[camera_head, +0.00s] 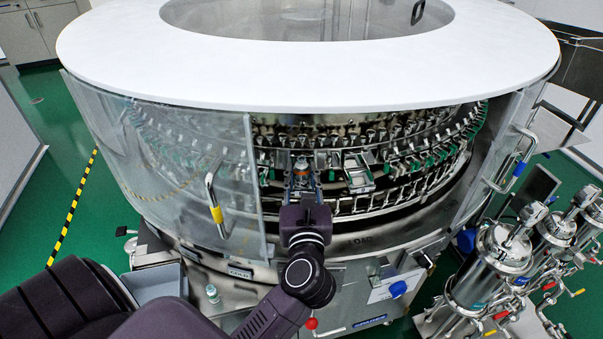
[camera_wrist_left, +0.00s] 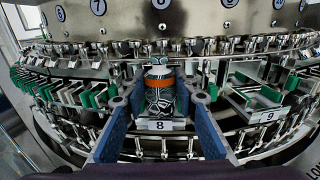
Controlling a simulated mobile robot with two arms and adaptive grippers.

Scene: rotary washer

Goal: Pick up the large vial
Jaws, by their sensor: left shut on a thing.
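The large vial (camera_wrist_left: 158,76) is a clear bottle with an orange band near its top. In the left wrist view it stands upright at the washer position labelled 8, between the blue finger pads of my left gripper (camera_wrist_left: 161,88). In the head view the vial (camera_head: 301,165) shows small at the tip of my left gripper (camera_head: 302,180), inside the washer's front opening. The gripper is shut on it. The vial's lower part is partly hidden by metal parts and the label plate. My right gripper is not in view.
The rotary washer (camera_head: 300,80) has a white ring top and rows of metal clamps with green parts. A clear door panel (camera_head: 180,170) stands left of the opening. A small bottle (camera_head: 212,293) sits on the ledge below. Steel filter housings (camera_head: 490,265) stand at right.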

